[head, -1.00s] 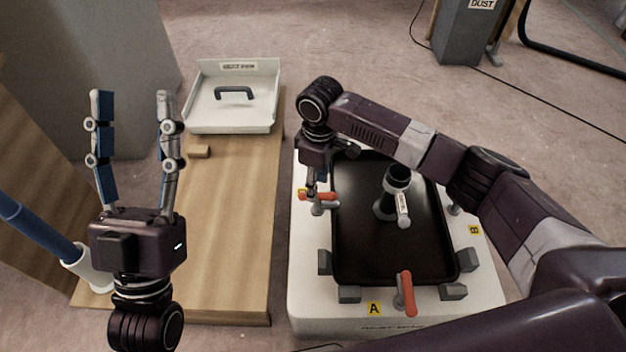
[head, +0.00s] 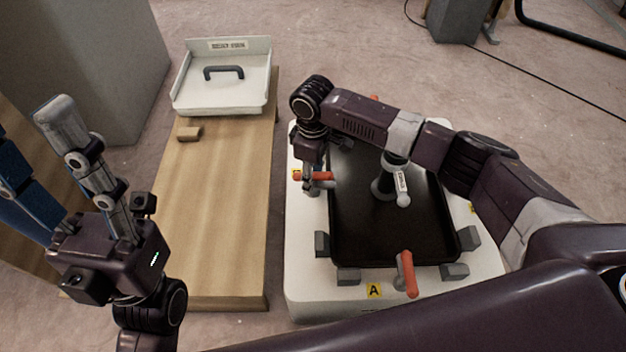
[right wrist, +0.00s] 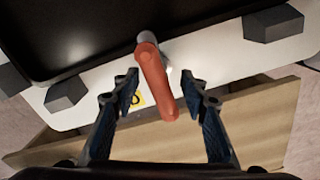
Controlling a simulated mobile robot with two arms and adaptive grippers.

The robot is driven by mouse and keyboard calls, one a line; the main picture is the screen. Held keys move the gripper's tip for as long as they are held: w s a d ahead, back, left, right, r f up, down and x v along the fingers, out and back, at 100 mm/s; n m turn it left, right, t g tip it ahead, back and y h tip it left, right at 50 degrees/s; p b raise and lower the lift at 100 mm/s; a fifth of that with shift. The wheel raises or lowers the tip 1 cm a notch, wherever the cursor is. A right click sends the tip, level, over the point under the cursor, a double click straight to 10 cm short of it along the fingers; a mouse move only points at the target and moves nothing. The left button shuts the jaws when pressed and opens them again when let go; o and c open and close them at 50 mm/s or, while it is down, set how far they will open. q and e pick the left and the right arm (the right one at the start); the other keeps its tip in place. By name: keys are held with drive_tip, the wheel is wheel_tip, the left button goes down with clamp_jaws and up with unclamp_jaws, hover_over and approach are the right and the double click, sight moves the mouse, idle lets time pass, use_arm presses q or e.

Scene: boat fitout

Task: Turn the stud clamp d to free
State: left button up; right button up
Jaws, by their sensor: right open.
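The stud clamp d (head: 321,176) has a red handle and stands at the left edge of the white base, beside a yellow label (head: 297,174). In the right wrist view its red handle (right wrist: 156,82) points away from the black tray, and the letter on the label (right wrist: 137,98) is partly covered. My right gripper (right wrist: 161,88) is open, with one blue finger on each side of the handle and gaps showing. In the head view my right gripper (head: 318,182) partly hides the clamp. My left gripper (head: 35,140) is open and empty at the left edge.
A black tray (head: 385,235) with an upright post (head: 385,183) lies on the white base (head: 310,290). Clamp A (head: 406,275) is at the front; another red handle (head: 374,98) is at the back. A wooden bench (head: 220,220) carries a white handled tray (head: 222,88) and small block (head: 189,133).

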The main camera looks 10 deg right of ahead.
drive_tip(key=shift+f, duration=0.4)
drive_tip(key=shift+c, duration=0.3)
